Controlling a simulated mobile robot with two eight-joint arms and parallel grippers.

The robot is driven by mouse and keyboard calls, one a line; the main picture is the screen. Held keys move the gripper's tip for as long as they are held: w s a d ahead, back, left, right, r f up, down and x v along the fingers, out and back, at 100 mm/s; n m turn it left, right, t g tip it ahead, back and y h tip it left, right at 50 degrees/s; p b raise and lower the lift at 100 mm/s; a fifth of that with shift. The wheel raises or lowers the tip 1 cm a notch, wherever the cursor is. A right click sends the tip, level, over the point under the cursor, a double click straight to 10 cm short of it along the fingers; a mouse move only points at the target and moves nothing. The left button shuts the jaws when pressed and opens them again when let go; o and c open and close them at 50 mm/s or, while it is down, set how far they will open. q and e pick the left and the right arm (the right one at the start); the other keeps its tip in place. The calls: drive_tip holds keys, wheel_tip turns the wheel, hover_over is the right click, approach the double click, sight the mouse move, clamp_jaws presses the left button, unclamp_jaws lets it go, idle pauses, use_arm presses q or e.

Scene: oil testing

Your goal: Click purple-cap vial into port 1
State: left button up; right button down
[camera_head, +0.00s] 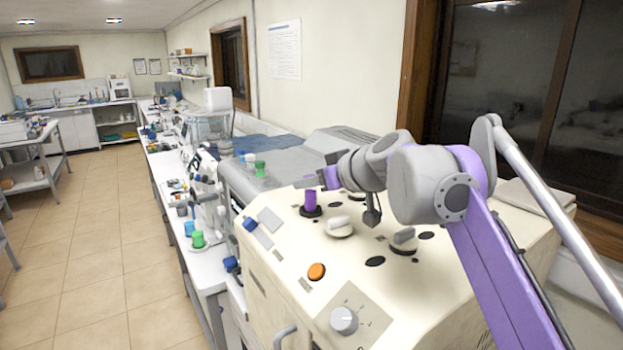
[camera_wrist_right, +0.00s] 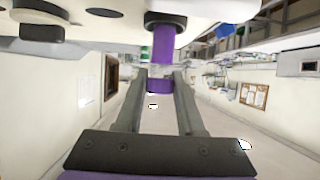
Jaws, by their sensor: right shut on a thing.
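The purple-cap vial (camera_head: 310,199) stands upright at a black ring (camera_head: 311,211) on top of the cream machine (camera_head: 285,258). In the right wrist view, which looks upside down, the vial's purple body (camera_wrist_right: 162,44) meets the black ring (camera_wrist_right: 166,19). Its purple top part (camera_wrist_right: 159,82) is between the fingers. My right gripper (camera_head: 308,183) is shut on the vial's top, reaching in from the right; its fingers also show in the right wrist view (camera_wrist_right: 160,77). No port number is readable, and how deep the vial sits cannot be told. My left gripper is not in view.
White knobs (camera_head: 340,227), an orange button (camera_head: 316,271) and a grey dial (camera_head: 344,320) are on the machine. Green (camera_head: 260,169) and blue-topped items stand behind it. A cluttered bench (camera_head: 206,272) runs along the left; the tiled floor (camera_head: 90,240) is open.

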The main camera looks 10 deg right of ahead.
sight(315, 196)
drive_tip(key=shift+f, duration=1.6)
idle(1.1)
drive_tip(key=shift+c, duration=2.2)
unclamp_jaws()
